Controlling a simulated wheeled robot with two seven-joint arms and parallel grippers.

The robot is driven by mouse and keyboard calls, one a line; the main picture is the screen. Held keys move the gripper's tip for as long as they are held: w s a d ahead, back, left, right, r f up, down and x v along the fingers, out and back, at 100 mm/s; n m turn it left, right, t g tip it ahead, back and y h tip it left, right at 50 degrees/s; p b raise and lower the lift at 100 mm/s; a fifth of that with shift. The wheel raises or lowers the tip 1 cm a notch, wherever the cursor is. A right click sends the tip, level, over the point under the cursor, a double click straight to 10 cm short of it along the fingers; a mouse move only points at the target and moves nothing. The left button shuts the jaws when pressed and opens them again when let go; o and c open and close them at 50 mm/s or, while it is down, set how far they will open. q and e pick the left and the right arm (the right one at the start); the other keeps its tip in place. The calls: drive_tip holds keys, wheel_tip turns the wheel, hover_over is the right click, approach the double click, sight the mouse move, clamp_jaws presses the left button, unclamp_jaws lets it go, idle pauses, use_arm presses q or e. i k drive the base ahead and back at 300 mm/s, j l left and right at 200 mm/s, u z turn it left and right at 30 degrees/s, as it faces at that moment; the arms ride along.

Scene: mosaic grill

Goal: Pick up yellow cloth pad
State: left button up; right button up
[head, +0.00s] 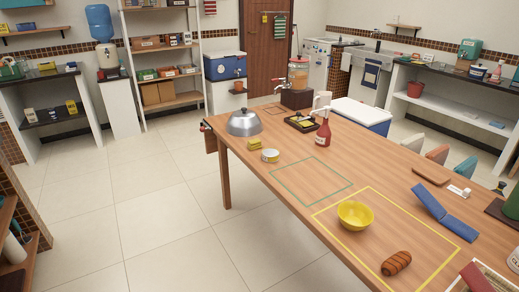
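A small yellow block-like item (255,143), which looks like the yellow cloth pad, lies near the left edge of the wooden table. It is small in the picture, so its material is hard to tell. It sits just in front of a metal dome lid (244,123) and close to a small white-and-yellow tin (270,156). Neither of my grippers shows in the head view.
The wooden table (285,185) also holds a red bottle (323,135), a dark tray (302,122), a yellow bowl (355,214), a brown ridged roll (396,263) and a blue folded item (445,213). The tiled floor (130,220) left of the table is clear.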

sight(254, 144)
drive_tip(key=i+j+z, duration=0.15)
drive_tip(key=z, duration=0.35)
drive_tip(key=i+j+z, duration=0.45)
drive_tip(key=k+l, duration=0.1)
